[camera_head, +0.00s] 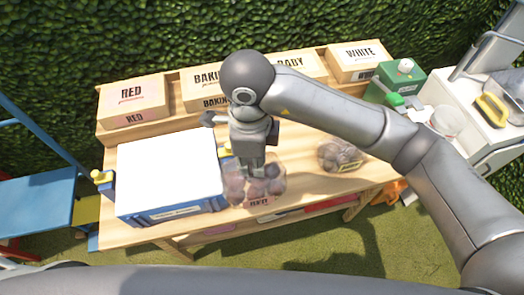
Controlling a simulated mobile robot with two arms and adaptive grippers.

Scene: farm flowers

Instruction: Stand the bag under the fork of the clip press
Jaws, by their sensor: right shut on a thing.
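My right gripper (252,170) points down at the front middle of the wooden table and is shut on the top of a clear bag (262,188) of dark reddish potatoes with a RED label. The bag hangs or stands upright just right of a blue box-like unit; I cannot tell if its base touches the table. A green device (403,82) with a white knob, perhaps the clip press, stands at the table's back right. Its fork cannot be made out. My left gripper is out of view.
The blue unit (172,212) with a white top fills the table's left. A second filled bag (340,156) stands to the right. Boxes marked RED (133,100) and WHITE (357,60) line the back shelf. A white cart (466,110) stands at the right. Bare tabletop lies around the second bag.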

